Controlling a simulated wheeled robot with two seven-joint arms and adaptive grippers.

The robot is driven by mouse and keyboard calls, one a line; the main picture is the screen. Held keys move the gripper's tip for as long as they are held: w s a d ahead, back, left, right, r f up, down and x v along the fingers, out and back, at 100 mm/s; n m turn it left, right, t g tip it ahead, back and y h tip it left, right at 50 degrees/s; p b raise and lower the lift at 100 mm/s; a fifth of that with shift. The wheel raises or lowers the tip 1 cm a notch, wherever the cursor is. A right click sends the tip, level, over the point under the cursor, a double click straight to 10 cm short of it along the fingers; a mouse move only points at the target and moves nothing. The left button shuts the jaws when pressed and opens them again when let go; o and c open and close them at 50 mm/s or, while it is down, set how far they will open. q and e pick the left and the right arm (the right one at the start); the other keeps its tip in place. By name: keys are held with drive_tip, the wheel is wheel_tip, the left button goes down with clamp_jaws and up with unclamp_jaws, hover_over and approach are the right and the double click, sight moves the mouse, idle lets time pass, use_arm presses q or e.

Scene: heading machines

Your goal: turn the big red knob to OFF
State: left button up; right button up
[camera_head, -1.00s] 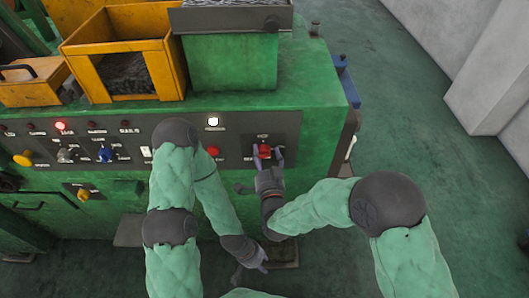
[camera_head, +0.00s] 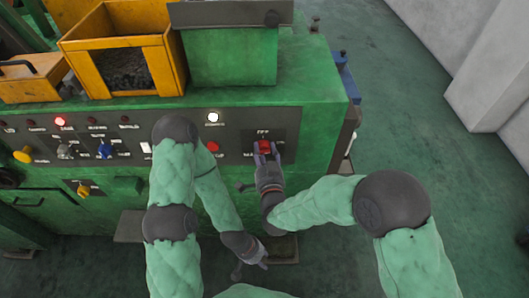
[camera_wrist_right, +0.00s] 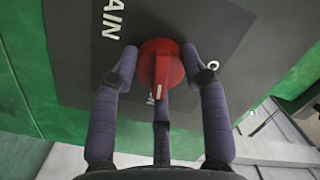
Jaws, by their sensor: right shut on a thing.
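The big red knob (camera_head: 265,147) sits on the dark panel at the right end of the green machine, under a small white label. In the right wrist view the knob (camera_wrist_right: 161,60) has a raised grip with a white line near its lower end. My right gripper (camera_head: 265,151) is shut on the knob, with one finger on each side of it and a third finger below in the wrist view. My left gripper (camera_head: 250,270) is lower down, in front of the machine, away from the knob; its fingers look spread and empty.
A red button (camera_head: 213,147) and a lit white lamp (camera_head: 213,117) are left of the knob. A blue knob (camera_head: 104,152) and yellow knob (camera_head: 23,155) are farther left. A yellow bin (camera_head: 95,30) stands on the machine. Floor (camera_head: 410,110) at right is clear.

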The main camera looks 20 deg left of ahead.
drive_tip(key=n, duration=0.3)
drive_tip(key=shift+r+n, duration=0.1)
drive_tip(key=shift+n, duration=0.2)
drive_tip(key=n+h+p, duration=0.1)
drive_tip(key=n, duration=0.2)
drive_tip(key=shift+a+r+g, duration=0.1)
drive_tip(key=shift+g, duration=0.2)
drive_tip(key=n+p, duration=0.1)
drive_tip(key=n, duration=0.3)
drive_tip(key=shift+h+p, duration=0.4)
drive_tip(key=shift+a+n+h+p, duration=0.15)
drive_tip(key=shift+n+p, duration=0.25)
drive_tip(key=shift+n, duration=0.5)
drive_tip(key=shift+n+h+p, duration=0.15)
drive_tip(key=shift+n+p, duration=0.2)
drive_tip(key=shift+n, duration=0.55)
drive_tip(key=o, duration=1.1)
drive_tip(key=shift+o, duration=0.2)
